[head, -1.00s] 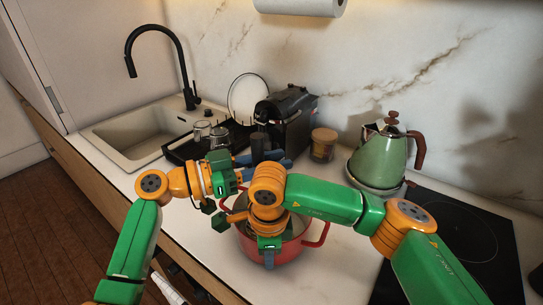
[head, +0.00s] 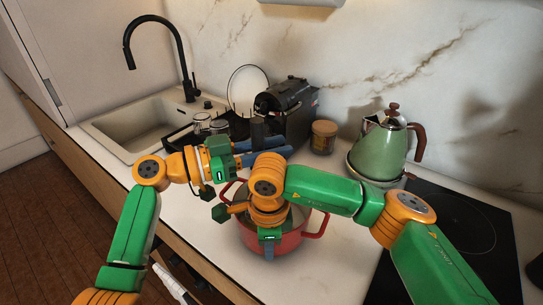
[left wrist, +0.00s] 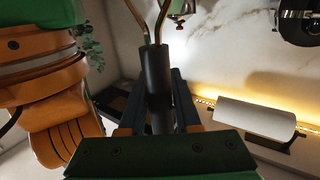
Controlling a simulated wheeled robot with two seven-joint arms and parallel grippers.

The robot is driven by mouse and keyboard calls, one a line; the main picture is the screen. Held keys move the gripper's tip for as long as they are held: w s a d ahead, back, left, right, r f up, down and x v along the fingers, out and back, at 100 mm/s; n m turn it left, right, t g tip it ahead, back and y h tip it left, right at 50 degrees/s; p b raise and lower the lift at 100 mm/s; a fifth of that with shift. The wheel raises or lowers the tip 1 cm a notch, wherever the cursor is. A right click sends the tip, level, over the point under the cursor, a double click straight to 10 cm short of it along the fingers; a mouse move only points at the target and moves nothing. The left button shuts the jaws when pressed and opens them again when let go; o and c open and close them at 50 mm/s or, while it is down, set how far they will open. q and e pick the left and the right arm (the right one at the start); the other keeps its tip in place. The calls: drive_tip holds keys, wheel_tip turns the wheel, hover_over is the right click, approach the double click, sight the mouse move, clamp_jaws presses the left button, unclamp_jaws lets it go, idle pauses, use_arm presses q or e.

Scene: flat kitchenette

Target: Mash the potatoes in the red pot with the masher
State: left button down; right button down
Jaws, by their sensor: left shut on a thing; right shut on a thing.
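The red pot (head: 303,242) stands on the counter in the head view; my right arm covers much of it, and I cannot make out potatoes inside. My right gripper (head: 269,250) points down at the pot's near side and is shut on its rim. My left gripper (head: 268,152) is above and behind the pot, shut on the masher's black handle. In the left wrist view the handle (left wrist: 156,75) lies between the fingers, with copper-coloured wires running from it past the top edge. The masher's head is out of that view.
A green kettle (head: 380,148) stands to the right, beside a black cooktop (head: 455,235). Behind are a coffee machine (head: 290,105), a jar (head: 324,136), and a dark rack with glasses (head: 202,124). The sink (head: 125,130) is at left. Counter in front of the pot is clear.

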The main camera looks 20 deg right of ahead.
use_arm(q)
drive_tip(key=shift+r, duration=0.25)
drive_tip(key=shift+s+d, duration=1.65)
drive_tip(key=shift+d, duration=0.2)
drive_tip(key=shift+g, duration=0.3)
drive_tip(key=w, duration=0.2)
drive_tip(key=w+d, duration=0.1)
drive_tip(key=shift+w+d, duration=0.2)
drive_tip(key=shift+w, duration=0.2)
